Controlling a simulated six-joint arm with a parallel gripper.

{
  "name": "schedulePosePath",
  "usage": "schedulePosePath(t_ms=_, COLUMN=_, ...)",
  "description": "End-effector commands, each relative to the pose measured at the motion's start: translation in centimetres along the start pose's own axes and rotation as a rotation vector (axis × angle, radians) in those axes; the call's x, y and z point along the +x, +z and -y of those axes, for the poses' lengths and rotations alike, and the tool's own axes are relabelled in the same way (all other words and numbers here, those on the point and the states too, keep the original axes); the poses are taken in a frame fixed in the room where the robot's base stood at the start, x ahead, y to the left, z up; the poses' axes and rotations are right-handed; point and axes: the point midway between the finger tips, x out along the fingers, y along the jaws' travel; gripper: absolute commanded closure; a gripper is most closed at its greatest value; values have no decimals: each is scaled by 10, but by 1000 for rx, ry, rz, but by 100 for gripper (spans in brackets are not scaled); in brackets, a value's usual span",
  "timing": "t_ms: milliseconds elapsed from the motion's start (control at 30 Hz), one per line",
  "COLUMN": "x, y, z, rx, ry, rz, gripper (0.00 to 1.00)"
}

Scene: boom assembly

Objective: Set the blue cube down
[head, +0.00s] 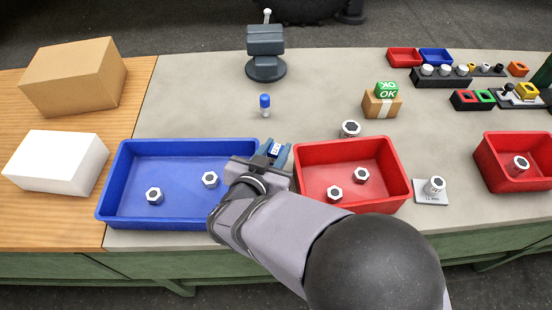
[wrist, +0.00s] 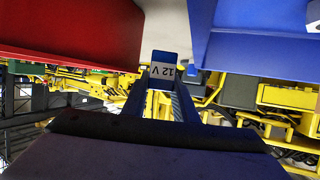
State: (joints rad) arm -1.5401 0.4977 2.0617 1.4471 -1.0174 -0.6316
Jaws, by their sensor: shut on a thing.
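My gripper (head: 275,154) is shut on the blue cube (head: 274,149), which has a white label. In the wrist view the blue cube (wrist: 162,57) sits between the fingertips, its "12 V" label upside down. The gripper is at the gap between the blue tray (head: 115,180) and the red tray (head: 398,165). In the wrist view, the red tray (wrist: 70,30) is on the left and the blue tray (wrist: 260,40) on the right. I cannot tell whether the cube touches the table.
Each tray holds hex nuts. A blue-capped bottle (head: 265,106) stands behind the gap. A loose nut (head: 349,129) stands behind the red tray. A cardboard box with a green "OK" cube (head: 387,89) is farther back. The grey table (head: 200,95) is clear behind the blue tray.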

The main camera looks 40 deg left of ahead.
Motion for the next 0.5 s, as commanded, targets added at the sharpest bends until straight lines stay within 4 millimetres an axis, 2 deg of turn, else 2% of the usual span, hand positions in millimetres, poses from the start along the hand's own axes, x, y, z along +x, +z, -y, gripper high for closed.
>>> schedulePosePath(t_ms=167, x=2, y=4, z=0, rx=0, ry=0, rz=0, gripper=100)
schedulePosePath(t_ms=500, x=14, y=34, z=0, rx=0, ry=1, rz=0, gripper=100)
